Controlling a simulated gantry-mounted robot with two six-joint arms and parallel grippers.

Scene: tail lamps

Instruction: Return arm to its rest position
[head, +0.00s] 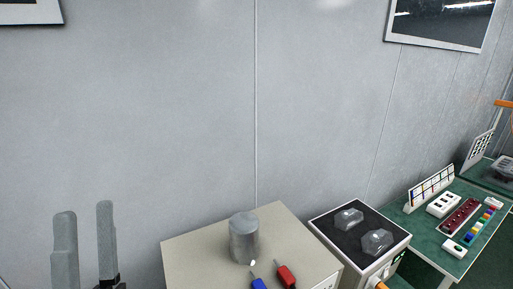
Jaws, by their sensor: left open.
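My left gripper (86,222) shows at the lower left in the head view. Its two grey fingers point up and stand apart, with nothing between them. It is to the left of the beige cabinet (190,250), apart from it. Two clear tail lamps (377,241) (349,218) lie on the black top of a white-edged stand (330,228) right of the cabinet. My right gripper is not in view.
On the cabinet are a grey metal cylinder (244,240), a blue-handled tool (259,283) and a red-handled tool (286,275). A green table (425,235) at the right holds a white switch block (444,204) and a dark red strip (460,216). A grey wall stands behind.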

